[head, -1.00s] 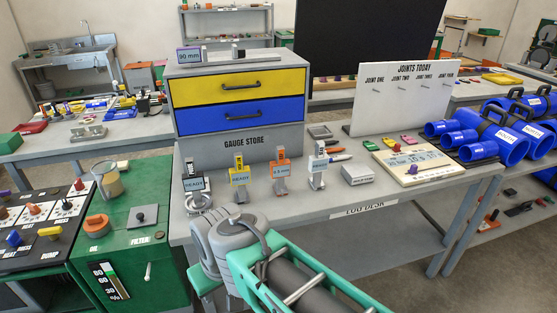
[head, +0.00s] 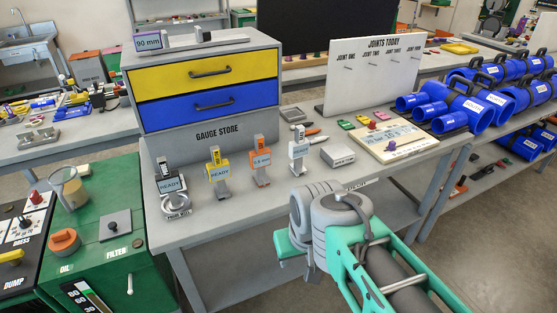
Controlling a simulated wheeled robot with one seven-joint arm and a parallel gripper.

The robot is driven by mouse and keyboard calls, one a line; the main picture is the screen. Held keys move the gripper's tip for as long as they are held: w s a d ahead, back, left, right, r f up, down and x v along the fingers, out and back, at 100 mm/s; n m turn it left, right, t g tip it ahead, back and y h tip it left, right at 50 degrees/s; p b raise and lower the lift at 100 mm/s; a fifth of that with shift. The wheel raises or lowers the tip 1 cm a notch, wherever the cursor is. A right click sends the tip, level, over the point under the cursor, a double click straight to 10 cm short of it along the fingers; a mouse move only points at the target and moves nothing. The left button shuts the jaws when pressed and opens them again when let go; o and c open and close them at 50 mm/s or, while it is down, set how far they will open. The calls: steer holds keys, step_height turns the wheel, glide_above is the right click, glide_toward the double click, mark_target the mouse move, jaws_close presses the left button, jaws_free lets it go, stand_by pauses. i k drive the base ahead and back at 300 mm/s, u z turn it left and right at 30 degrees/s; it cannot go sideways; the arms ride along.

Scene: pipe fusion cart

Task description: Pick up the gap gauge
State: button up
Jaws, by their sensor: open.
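Several upright gauges stand in a row on the grey desk: a black one (head: 171,183) at the left, a yellow one (head: 218,172), an orange one (head: 261,160) with a millimetre reading, and a white one (head: 298,148). The black, yellow and white displays appear to read READY. I cannot tell from the small labels which is the gap gauge. All stand apart, with no gripper at them. My arm's grey joint and green link are in front of the desk at the lower right. My gripper's fingers do not show.
The gauge store cabinet (head: 208,95) with yellow and blue drawers stands behind the row. A grey ring (head: 176,205) lies in front of the black gauge. A grey block (head: 338,156), a board (head: 385,140) and blue pipe fittings (head: 465,108) are to the right. The desk's front strip is clear.

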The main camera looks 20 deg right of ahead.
mark_target(259, 158)
steer(key=z, duration=0.55)
steer(key=i, duration=0.9)
steer(key=u, duration=1.9)
